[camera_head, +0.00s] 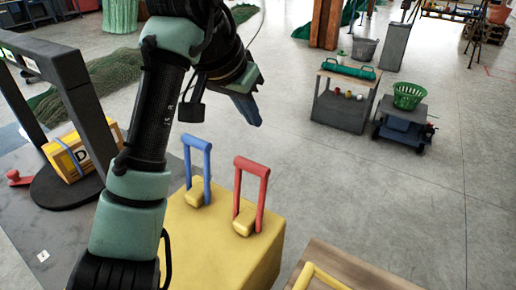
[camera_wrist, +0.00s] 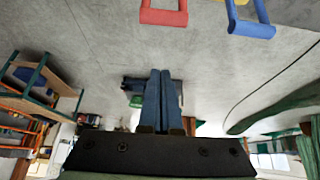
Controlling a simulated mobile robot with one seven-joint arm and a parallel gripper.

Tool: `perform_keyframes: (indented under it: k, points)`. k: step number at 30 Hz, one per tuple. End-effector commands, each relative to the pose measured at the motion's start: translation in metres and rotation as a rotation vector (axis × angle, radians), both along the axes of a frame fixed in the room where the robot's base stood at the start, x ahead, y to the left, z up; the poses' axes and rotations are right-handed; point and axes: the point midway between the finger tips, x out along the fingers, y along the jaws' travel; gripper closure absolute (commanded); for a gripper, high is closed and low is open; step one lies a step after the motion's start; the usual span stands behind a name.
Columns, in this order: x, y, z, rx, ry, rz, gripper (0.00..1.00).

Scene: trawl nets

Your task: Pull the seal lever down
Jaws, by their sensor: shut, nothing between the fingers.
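A yellow block (camera_head: 225,258) carries two upright U-shaped levers, a blue lever (camera_head: 198,170) on the left and a red lever (camera_head: 250,195) on the right. No label shows which one is the seal lever. In the wrist view, which looks upside down, the red lever (camera_wrist: 163,17) and the blue lever (camera_wrist: 252,29) show at the top edge. My gripper (camera_head: 256,122) is above and behind the levers, apart from both. Its dark blue fingers (camera_wrist: 160,72) are shut together with nothing between them.
At left stands a dark arch frame (camera_head: 75,95) with a yellow box (camera_head: 68,158) marked D and a small red part (camera_head: 18,178). A wooden top (camera_head: 350,268) with a yellow handle is at lower right. A grey cart (camera_head: 342,108) stands behind; the floor between is clear.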

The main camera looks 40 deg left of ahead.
Motion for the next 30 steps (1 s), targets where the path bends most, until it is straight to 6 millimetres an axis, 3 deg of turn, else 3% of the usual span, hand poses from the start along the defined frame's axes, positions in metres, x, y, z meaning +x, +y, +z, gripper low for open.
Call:
perform_keyframes:
  k: [8,20,30]
  points:
    - [0.008,0.0,-0.014,-0.001,0.001,0.0,1.0]
    - [0.05,0.002,-0.087,-0.001,0.002,0.0,1.0]
    - [0.017,0.001,-0.093,0.001,-0.003,0.001,1.0]
